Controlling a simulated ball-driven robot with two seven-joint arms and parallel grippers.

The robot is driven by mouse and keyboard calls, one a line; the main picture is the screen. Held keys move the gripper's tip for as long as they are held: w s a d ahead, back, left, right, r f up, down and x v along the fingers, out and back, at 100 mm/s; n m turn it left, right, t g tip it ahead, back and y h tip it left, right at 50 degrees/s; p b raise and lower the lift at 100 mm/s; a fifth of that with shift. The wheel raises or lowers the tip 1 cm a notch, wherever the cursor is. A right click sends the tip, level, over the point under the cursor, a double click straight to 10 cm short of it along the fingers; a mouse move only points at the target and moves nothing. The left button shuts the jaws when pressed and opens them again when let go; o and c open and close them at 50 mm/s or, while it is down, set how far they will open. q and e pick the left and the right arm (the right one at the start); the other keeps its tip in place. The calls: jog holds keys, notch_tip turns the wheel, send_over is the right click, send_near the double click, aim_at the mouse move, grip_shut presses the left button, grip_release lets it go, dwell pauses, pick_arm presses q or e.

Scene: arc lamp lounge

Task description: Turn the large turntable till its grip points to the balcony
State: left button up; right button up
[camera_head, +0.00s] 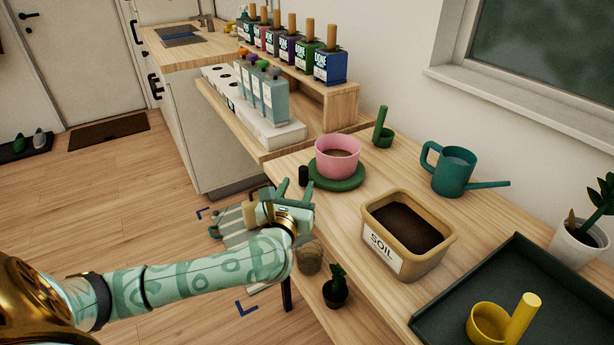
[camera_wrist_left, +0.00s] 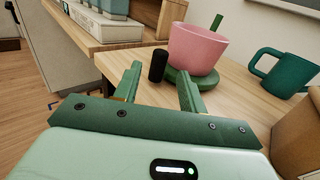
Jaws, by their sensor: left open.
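The large turntable is a green disc (camera_head: 346,181) near the left edge of the wooden table, also in the left wrist view (camera_wrist_left: 204,84). A pink pot (camera_head: 338,163) with dark contents stands on it. Its grip looks like the short black upright post (camera_head: 303,175) at the disc's left side. My left gripper (camera_head: 293,184) is open and empty just in front of the post. In the left wrist view the post (camera_wrist_left: 157,66) shows between the two green fingertips (camera_wrist_left: 160,74); contact cannot be told. My right gripper is not in view.
On the table are a soil tub (camera_head: 440,262), a teal watering can (camera_head: 453,172), a green scoop (camera_head: 382,136) and a dark tray (camera_head: 440,315) holding a yellow scoop (camera_head: 490,322). A bottle shelf (camera_head: 350,100) stands behind. A small potted plant (camera_head: 335,292) sits below.

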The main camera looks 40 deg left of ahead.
aim_at(302, 176)
pick_arm(q)
jog(key=b+x, duration=0.1)
jog(key=x, duration=0.4)
jog(key=shift+w+f, duration=0.1)
jog(key=shift+f, duration=0.1)
jog(key=shift+w+a+b, duration=0.2)
jog(key=shift+w+b, duration=0.15)
jog(key=shift+w+a+r, duration=0.1)
jog(key=shift+w+r, duration=0.05)
jog(key=shift+w, duration=0.15)
jog(key=c, duration=0.8)
grip_shut()
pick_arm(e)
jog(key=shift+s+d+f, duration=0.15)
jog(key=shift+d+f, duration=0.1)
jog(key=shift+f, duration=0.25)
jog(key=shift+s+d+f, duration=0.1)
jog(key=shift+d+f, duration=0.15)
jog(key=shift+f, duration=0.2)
